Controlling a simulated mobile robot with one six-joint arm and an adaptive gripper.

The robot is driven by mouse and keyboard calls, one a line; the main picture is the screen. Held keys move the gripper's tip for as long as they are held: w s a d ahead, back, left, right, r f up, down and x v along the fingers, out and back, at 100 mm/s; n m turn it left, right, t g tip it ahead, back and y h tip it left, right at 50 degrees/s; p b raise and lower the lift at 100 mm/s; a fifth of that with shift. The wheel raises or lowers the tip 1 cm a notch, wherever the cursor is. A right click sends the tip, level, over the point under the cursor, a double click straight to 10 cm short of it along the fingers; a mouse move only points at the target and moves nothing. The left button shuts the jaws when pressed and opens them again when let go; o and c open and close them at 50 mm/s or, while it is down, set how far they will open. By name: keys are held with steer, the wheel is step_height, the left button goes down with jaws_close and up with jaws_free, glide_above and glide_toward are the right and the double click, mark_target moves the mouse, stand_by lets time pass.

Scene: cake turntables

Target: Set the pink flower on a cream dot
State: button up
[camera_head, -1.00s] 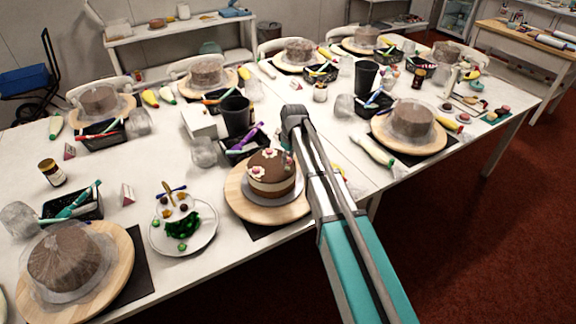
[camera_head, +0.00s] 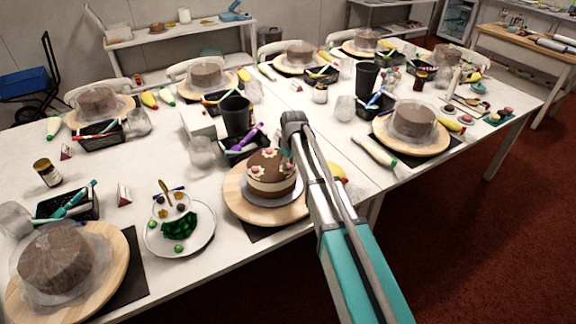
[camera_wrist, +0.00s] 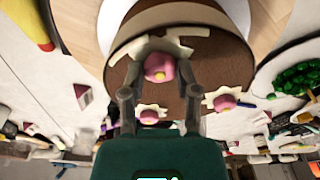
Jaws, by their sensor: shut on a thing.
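A brown cake (camera_head: 270,187) with a cream band stands on a round wooden turntable (camera_head: 237,203). It also shows in the wrist view (camera_wrist: 207,48). My gripper (camera_wrist: 160,72) is shut on a pink flower (camera_wrist: 159,68) with a yellow centre. The held flower overlaps a cream dot (camera_wrist: 186,45) in the wrist view; whether they touch I cannot tell. Two other pink flowers, one on the left (camera_wrist: 148,115) and one on the right (camera_wrist: 226,102), sit on cream dots on the cake top. In the head view my gripper (camera_head: 288,151) is at the cake's right rim and hides the held flower.
A white plate (camera_head: 151,241) with green and yellow decorations stands left of the cake. A black tray of coloured tools (camera_head: 243,148) and a dark cup (camera_head: 237,114) stand behind it. Other wrapped cakes (camera_head: 55,260) on wooden boards fill the white table.

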mark_target(291, 170)
steer(key=shift+f, duration=0.1)
steer(key=o, duration=0.7)
steer(key=shift+o, duration=0.2)
steer(key=shift+r, duration=0.2)
step_height(291, 170, up, 12)
steer(key=d+p, duration=0.1)
steer(key=p, duration=1.1)
steer(key=shift+s, duration=0.35)
steer(key=shift+d+f, duration=0.1)
